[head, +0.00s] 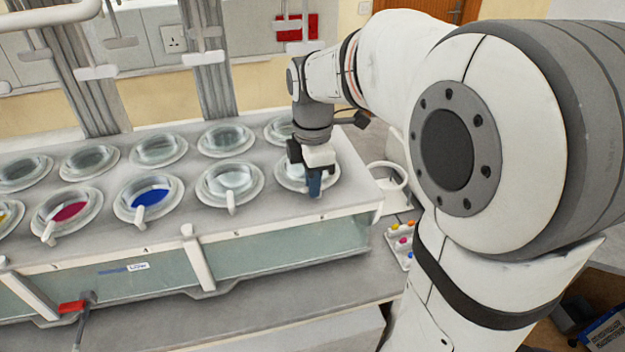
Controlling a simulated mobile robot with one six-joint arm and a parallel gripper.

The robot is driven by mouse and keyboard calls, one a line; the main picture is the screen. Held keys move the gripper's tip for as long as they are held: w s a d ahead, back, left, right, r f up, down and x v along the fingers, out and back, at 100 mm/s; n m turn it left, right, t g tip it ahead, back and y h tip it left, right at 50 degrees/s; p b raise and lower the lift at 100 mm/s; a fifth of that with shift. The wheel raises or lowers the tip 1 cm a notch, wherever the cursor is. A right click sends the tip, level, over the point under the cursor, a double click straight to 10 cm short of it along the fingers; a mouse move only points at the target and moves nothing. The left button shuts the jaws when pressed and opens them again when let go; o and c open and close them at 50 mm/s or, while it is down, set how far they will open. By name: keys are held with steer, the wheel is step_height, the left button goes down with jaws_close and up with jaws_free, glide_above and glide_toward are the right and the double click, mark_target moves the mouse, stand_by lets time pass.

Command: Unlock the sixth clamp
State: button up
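My gripper (314,182) points down at the front-right vessel (292,176) of the tester. Its dark blue fingers are at the front of the rim, and I cannot tell whether they are open or shut on something. They hide the place where a white clamp handle would show. White clamp handles show at the front of other front-row vessels: one beside the gripper's vessel (231,202), one at the blue vessel (139,215) and one at the magenta vessel (48,233). I see no number marks on the clamps.
White shaft holders (205,58) hang above the back vessels. A white ring-shaped part (389,180) and a small tray of coloured pieces (401,240) lie to the right of the tester. A red-handled tap (72,306) sticks out at the front left.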

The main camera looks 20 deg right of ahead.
steer(key=o, duration=0.5)
steer(key=shift+c, duration=0.2)
step_height(320, 180, up, 8)
steer(key=shift+f+b, duration=0.1)
steer(key=shift+b, duration=0.2)
steer(key=s+f+m+t, duration=0.1)
steer(key=s+f+m, duration=0.4)
steer(key=s+m, duration=0.2)
steer(key=s+d+f+m+t, duration=0.1)
steer(key=s+f+m, duration=0.4)
steer(key=m, duration=0.6)
steer(key=s+t, duration=0.1)
steer(key=s, duration=0.1)
steer(key=shift+s+f, duration=0.2)
steer(key=shift+s, duration=0.1)
